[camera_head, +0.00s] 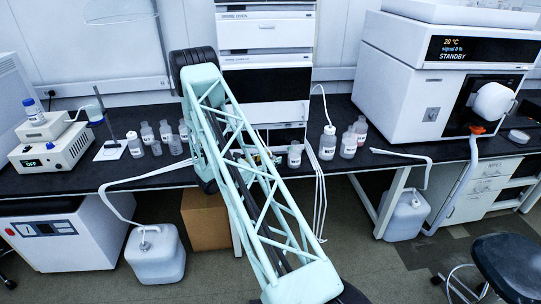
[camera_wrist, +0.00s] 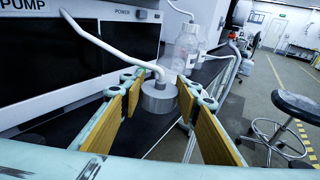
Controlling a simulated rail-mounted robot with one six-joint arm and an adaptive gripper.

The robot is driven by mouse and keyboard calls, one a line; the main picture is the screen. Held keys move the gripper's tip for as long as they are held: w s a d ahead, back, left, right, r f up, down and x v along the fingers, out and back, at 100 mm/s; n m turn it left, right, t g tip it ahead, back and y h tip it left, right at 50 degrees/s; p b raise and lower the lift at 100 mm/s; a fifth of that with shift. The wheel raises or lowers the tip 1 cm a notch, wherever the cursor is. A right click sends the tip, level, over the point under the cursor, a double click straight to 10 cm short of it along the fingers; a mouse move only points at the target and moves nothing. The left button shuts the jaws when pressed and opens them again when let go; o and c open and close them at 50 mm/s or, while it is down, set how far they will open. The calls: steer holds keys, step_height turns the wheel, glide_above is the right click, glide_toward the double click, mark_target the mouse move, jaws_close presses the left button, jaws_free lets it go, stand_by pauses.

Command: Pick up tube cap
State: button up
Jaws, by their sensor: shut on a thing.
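The tube cap (camera_wrist: 158,98) is a grey cylinder in the wrist view, with a white tube (camera_wrist: 115,52) rising from its top and curving off to the upper left. My gripper (camera_wrist: 159,84) has its yellow-padded fingers on either side of the cap and is shut on it. The cap appears above the dark bench; its exact height is unclear. In the head view my arm hides the cap, and only a small part of my gripper (camera_head: 262,157) shows by the instrument stack (camera_head: 267,85).
A clear bottle (camera_wrist: 187,48) stands just beyond the cap. In the head view, a small bottle (camera_head: 294,154), a tube-capped bottle (camera_head: 328,144) and others stand on the black bench (camera_head: 385,160). White tubes (camera_head: 320,195) hang over its front edge. A stool (camera_head: 510,265) stands at right.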

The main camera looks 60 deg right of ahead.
steer(key=s+a, duration=0.9)
steer(key=a, duration=0.2)
steer(key=shift+s+p, duration=0.3)
steer(key=shift+p, duration=0.05)
steer(key=w+a+r+n+t, duration=0.2)
steer(key=w+a+n+t, duration=0.25)
steer(key=w+a, duration=0.7)
steer(key=w+a+r+n+t, duration=0.25)
steer(key=w+a+t, duration=0.35)
steer(key=w+a, duration=0.5)
steer(key=w+a+n+t+y, duration=0.2)
steer(key=a, duration=0.9)
steer(key=w+a+r+n+t+y, duration=0.1)
steer(key=w+a+n+t+y, duration=0.1)
steer(key=a, duration=0.9)
steer(key=w+a+r+n+t+y, duration=0.1)
steer(key=w+a+n+t+y, duration=0.2)
steer(key=a, duration=0.8)
steer(key=shift+n+t+y+b, duration=0.35)
steer(key=shift+n+t+y, duration=0.1)
steer(key=shift+n, duration=0.15)
steer(key=shift+d, duration=0.1)
